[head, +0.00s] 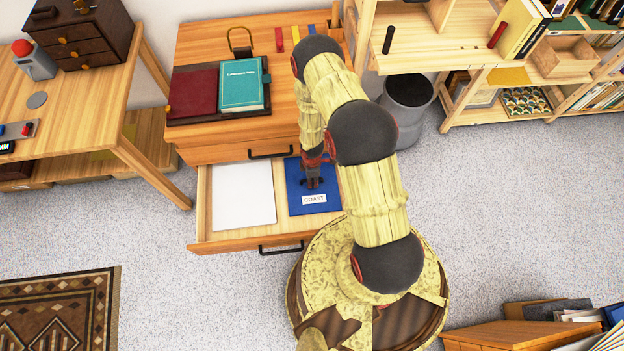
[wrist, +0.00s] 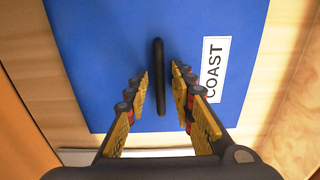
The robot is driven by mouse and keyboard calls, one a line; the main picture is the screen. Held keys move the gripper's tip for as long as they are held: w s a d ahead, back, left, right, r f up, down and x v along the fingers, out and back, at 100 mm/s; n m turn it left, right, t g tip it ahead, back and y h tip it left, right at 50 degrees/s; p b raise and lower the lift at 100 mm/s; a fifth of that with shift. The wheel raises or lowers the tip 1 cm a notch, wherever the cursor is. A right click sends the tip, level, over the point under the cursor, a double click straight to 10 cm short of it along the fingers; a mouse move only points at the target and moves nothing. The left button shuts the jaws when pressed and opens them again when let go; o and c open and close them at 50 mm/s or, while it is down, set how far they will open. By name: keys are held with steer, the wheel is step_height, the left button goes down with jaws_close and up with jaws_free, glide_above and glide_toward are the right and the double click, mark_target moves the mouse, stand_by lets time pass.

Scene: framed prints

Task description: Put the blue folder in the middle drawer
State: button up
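The blue folder (head: 300,200) with a white label reading COAST lies flat in the right part of an open drawer (head: 232,243), below a shut drawer. Whether any drawer lies below the open one is hidden. My gripper (head: 316,184) is over the folder, pointing down. In the wrist view, the folder (wrist: 105,45) fills most of the picture. A narrow black upright handle (wrist: 159,60) on the folder stands between my two fingers (wrist: 160,76). The fingers are apart, with a gap visible on each side of the handle.
A white sheet or folder (head: 243,195) lies in the drawer's left part. A red book (head: 193,92) and a teal book (head: 241,84) lie on a dark tray on the cabinet top. A grey bin (head: 405,105) stands to the right. Carpet is clear to the drawer's left.

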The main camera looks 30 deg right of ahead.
step_height(320, 180, up, 12)
steer(key=p, duration=0.5)
steer(key=shift+p, duration=0.35)
stand_by(0.4)
